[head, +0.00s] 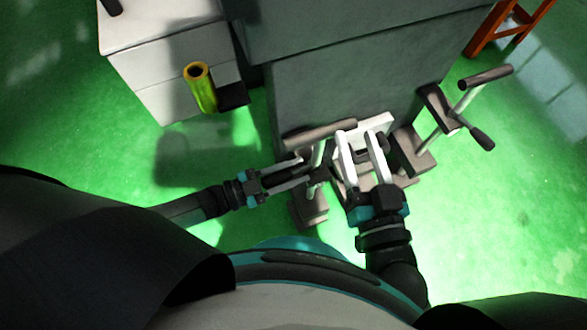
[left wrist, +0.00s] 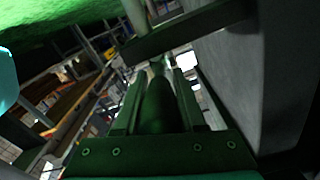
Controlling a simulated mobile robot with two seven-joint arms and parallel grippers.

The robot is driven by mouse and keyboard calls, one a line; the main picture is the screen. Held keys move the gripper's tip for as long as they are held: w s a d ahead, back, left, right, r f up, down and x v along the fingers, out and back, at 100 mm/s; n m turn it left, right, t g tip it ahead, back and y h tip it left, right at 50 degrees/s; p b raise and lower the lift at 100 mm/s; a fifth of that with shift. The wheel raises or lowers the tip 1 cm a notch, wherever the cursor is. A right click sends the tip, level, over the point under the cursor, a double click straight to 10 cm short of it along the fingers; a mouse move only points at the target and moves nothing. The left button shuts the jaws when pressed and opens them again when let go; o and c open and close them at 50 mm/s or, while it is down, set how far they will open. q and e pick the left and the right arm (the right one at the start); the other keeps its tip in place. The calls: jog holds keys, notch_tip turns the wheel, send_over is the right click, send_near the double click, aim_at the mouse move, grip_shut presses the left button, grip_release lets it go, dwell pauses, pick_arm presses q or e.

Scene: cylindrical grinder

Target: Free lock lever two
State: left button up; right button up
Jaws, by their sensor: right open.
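Two lever assemblies show on the front of the grey machine (head: 340,65) in the head view. The left one has a long brown bar handle (head: 318,134) on a pale rod and a base (head: 309,207). The right one has a dark bar handle (head: 486,77) and a lower dark grip (head: 482,138). I cannot tell which is lock lever two. My left gripper (head: 305,168) is at the left lever, under its bar. In the left wrist view, a dark rounded grip (left wrist: 158,105) lies between its fingers; contact is unclear. My right gripper (head: 362,140) is open, pointing at the machine's front.
A white block (head: 378,125) lies behind the right gripper's fingers. A white cabinet (head: 160,70) with a yellow cylinder (head: 200,88) stands at the left. An orange frame (head: 508,25) stands at the upper right. The green floor right of the levers is clear.

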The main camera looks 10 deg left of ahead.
pick_arm(q)
grip_shut()
dwell(1.0)
